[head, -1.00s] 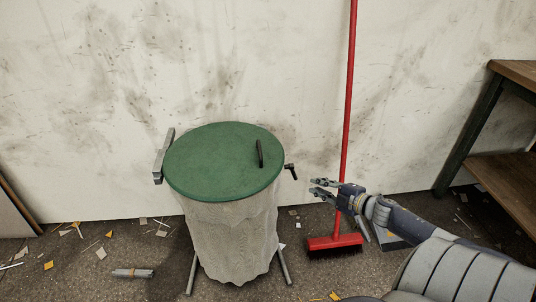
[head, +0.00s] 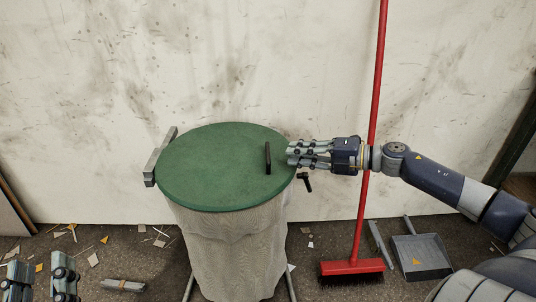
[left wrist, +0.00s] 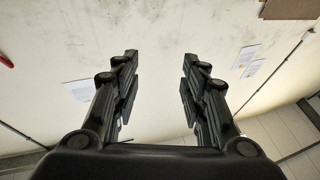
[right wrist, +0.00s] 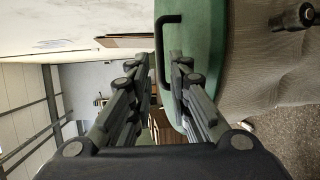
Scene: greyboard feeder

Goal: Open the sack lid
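The sack stand's round green lid (head: 215,165) lies shut on top of the pale sack (head: 225,240). A black handle (head: 268,158) stands near the lid's right side. My right gripper (head: 290,154) is at the lid's right edge, fingers pointing left toward the handle. In the right wrist view the gripper (right wrist: 161,60) is open and empty, with the handle (right wrist: 160,50) just ahead of the fingertips and the lid (right wrist: 197,35) beside it. My left gripper (head: 40,268) is low at the left corner. In the left wrist view it (left wrist: 159,55) is open and empty.
A dark clamp lever (head: 305,181) sticks out below the lid's right edge. A grey hinge bracket (head: 160,156) is at the left. A red broom (head: 352,266) leans on the wall beside a dustpan (head: 420,254). Scraps litter the floor.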

